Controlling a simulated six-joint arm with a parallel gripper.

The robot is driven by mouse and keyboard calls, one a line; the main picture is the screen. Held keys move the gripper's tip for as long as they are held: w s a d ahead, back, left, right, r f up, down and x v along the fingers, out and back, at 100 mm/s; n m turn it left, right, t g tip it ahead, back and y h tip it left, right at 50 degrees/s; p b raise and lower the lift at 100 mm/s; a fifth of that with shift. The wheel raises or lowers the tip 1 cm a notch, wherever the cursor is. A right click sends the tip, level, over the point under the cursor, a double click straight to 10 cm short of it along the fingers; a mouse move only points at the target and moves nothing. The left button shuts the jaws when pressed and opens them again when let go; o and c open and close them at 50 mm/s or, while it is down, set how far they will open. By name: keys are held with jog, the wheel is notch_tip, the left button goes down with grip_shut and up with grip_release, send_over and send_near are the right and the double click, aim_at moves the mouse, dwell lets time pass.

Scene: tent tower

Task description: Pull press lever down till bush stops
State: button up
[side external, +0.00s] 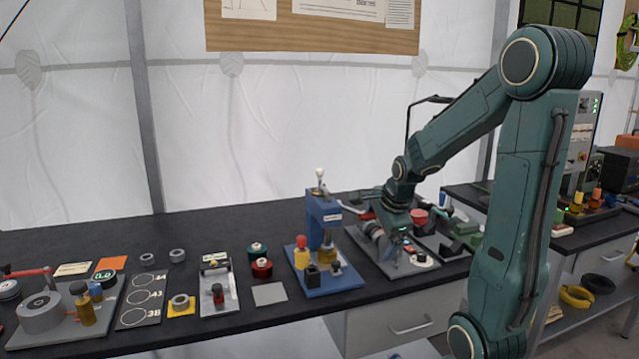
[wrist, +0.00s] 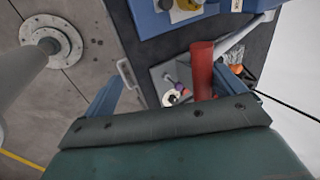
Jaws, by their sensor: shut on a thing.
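The blue press (side external: 325,222) stands on a blue base plate at the middle of the bench. A brass-coloured part (side external: 327,254) sits under its head; whether the bush is seated is too small to tell. The press lever (side external: 352,209) runs right from the press and ends in a red grip (side external: 367,215). In the wrist view the red grip (wrist: 202,68) stands between my fingers, with the pale lever bar (wrist: 240,36) beyond. My gripper (side external: 383,223) is shut on the red grip, right of the press. The fingertips are partly hidden in both views.
A grey fixture plate (side external: 408,266) with small parts lies under my gripper. Left are red and green spools (side external: 260,258), a grey plate with a clamp (side external: 218,290) and a numbered board (side external: 140,296).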

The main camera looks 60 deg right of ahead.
jog(key=shift+o, duration=0.6)
jog(key=shift+s+a, duration=0.55)
jog(key=shift+s, duration=0.05)
jog(key=shift+s+a+r, duration=0.65)
jog(key=shift+s+a, duration=0.2)
jog(key=shift+a, duration=0.05)
jog(key=shift+c, duration=0.4)
jog(key=shift+s+a+r, duration=0.1)
jog(key=shift+s+a, duration=0.1)
jog(key=c, duration=0.9)
jog(key=shift+o, duration=0.2)
jog(key=s+a+r, duration=0.4)
jog(key=s+a, duration=0.2)
jog(key=shift+r, duration=0.15)
jog(key=v, duration=0.7)
jog(key=shift+a+r, duration=0.1)
